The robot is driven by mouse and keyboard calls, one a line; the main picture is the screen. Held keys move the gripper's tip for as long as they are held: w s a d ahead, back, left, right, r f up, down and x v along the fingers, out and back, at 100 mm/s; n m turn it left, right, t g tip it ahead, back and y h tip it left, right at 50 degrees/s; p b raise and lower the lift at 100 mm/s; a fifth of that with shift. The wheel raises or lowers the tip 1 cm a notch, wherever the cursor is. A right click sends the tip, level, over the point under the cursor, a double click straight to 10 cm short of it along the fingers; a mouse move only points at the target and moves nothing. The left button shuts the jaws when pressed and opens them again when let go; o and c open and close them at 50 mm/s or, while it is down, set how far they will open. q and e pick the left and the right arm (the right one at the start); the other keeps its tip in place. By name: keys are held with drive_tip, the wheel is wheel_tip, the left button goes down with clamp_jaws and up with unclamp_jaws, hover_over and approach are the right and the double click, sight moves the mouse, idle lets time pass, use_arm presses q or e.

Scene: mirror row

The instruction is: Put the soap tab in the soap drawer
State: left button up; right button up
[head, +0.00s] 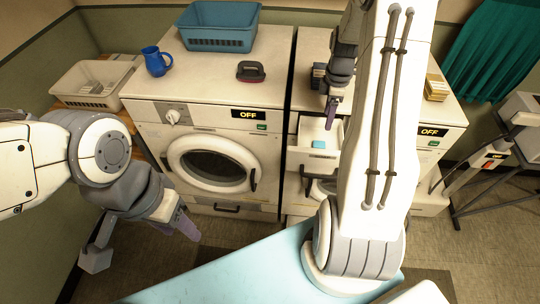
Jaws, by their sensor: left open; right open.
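The soap drawer (306,130) is pulled out from the front of the right-hand machine, and its white inside shows. A small light-blue block, which looks like the soap tab (318,144), appears to lie in the drawer near its front end. My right gripper (332,112) points down just above the drawer, behind and to the right of the tab, apart from it. It is open, with nothing seen between its fingers. My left gripper (187,226) is open and empty, low in front of the left-hand machine. My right arm hides part of the right-hand machine.
The left-hand machine (150,88) carries a blue basket (218,43), a blue mug (156,62) and a dark brush-like object (251,71). A white basket (72,92) stands at the left. A small box (436,87) sits on the right-hand top. A light-blue surface (235,270) lies in front.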

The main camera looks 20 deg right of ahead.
drive_tip(key=s+a+r+m, duration=0.1)
drive_tip(key=a+r, duration=0.3)
drive_tip(key=a, duration=0.7)
drive_tip(key=s+a+r, duration=0.2)
drive_tip(key=a+r, duration=0.2)
drive_tip(key=a, duration=0.8)
drive_tip(key=s+a+r+m, duration=0.1)
drive_tip(key=s+a, duration=0.5)
drive_tip(key=s, duration=0.3)
drive_tip(key=s+a+r+m+y, duration=0.1)
drive_tip(key=s+a+r+m, duration=0.1)
drive_tip(key=s+a, duration=0.5)
drive_tip(key=s, duration=0.2)
drive_tip(key=shift+s, duration=0.3)
wheel_tip(320, 180, down, 6)
drive_tip(key=b, duration=0.6)
drive_tip(key=shift+r, duration=0.1)
drive_tip(key=shift+c, duration=0.3)
